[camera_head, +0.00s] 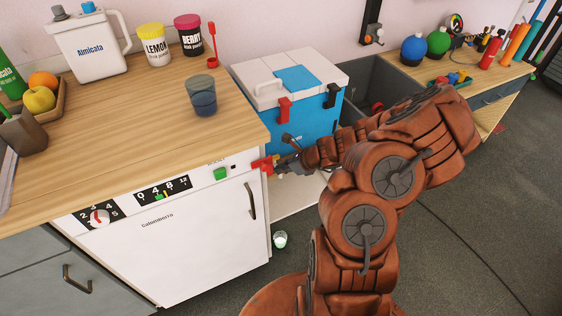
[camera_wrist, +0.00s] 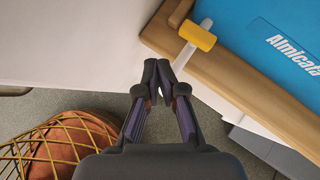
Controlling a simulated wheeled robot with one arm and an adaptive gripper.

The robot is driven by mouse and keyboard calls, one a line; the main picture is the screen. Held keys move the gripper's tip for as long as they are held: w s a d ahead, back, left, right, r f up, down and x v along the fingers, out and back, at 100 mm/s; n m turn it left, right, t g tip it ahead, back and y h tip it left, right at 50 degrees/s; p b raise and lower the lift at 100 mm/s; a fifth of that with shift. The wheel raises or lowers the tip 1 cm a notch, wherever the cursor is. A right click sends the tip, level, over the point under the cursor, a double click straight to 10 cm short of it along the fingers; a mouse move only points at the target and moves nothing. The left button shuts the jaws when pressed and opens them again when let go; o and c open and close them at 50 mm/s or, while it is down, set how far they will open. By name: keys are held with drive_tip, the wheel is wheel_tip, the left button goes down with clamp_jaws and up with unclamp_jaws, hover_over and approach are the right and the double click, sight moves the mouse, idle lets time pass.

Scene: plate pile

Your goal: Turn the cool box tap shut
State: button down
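The cool box (camera_head: 308,122) is blue with a white lid and stands to the right of the wooden counter. In the wrist view its blue side (camera_wrist: 265,35) shows at the upper right. The tap (camera_wrist: 197,35) has a yellow handle on a pale stem and juts out over the wooden edge. My gripper (camera_wrist: 158,62) has its fingertips together with nothing visible between them. It is below and left of the tap in the picture, apart from it. In the head view my gripper (camera_head: 277,166) is low in front of the cool box; the tap is not clear there.
A white appliance front (camera_head: 180,250) with knobs is left of my gripper. A small red piece (camera_head: 262,165) shows by the counter corner. A wooden ledge (camera_wrist: 225,65) runs under the cool box. A wire basket (camera_wrist: 40,145) is at lower left. A cup (camera_head: 280,239) lies low.

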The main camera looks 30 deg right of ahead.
drive_tip(key=s+r, duration=0.6)
drive_tip(key=r, duration=0.1)
drive_tip(key=shift+s+a, duration=0.4)
drive_tip(key=shift+a, duration=0.05)
